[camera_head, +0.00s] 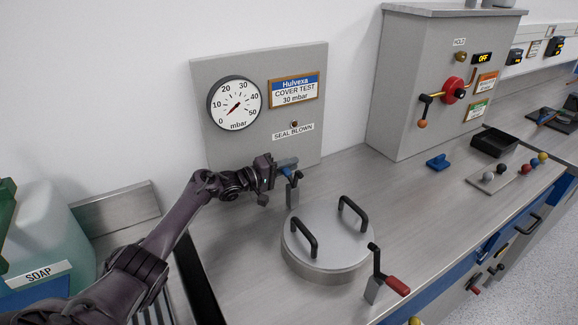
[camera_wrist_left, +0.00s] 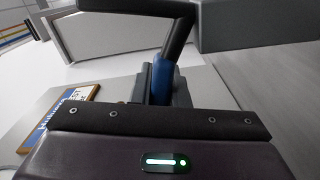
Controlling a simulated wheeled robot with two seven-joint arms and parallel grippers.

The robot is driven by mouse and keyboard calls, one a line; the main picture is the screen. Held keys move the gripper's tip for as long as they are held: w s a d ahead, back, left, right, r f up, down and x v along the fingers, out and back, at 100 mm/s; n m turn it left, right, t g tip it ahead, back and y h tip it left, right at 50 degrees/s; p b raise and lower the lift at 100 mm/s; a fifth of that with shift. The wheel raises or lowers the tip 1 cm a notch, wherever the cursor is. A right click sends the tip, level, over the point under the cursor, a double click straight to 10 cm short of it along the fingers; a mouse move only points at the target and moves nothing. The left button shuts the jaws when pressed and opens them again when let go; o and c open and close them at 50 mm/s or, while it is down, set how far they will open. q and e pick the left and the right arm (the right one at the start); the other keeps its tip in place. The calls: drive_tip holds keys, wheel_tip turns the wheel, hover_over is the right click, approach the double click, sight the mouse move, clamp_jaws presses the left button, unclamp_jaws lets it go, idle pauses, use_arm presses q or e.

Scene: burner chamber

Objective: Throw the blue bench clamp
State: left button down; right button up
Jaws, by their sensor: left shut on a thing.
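The blue bench clamp (camera_head: 288,171) stands at the back left of a round metal cover (camera_head: 327,245). Only part of its blue handle shows beside my left gripper (camera_head: 276,174), with a dark lever and grey bracket next to it. My left gripper is shut on the blue handle. In the left wrist view the blue handle (camera_wrist_left: 163,77) shows just beyond the gripper body, partly hidden by it. The cover has two black handles and lies flat on the bench. My right gripper is not in view.
A red-handled clamp (camera_head: 396,285) stands at the cover's front right. Behind stands a panel with a gauge (camera_head: 235,103) and a "SEAL BLOWN" label. A grey cabinet (camera_head: 412,85) with a red knob stands at the back right.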

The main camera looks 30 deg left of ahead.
use_arm(q)
drive_tip(key=c, duration=1.4)
unclamp_jaws()
drive_tip(key=shift+s+a, duration=0.1)
drive_tip(key=v, duration=0.7)
drive_tip(key=shift+s+a, duration=0.15)
drive_tip(key=shift+s, duration=0.1)
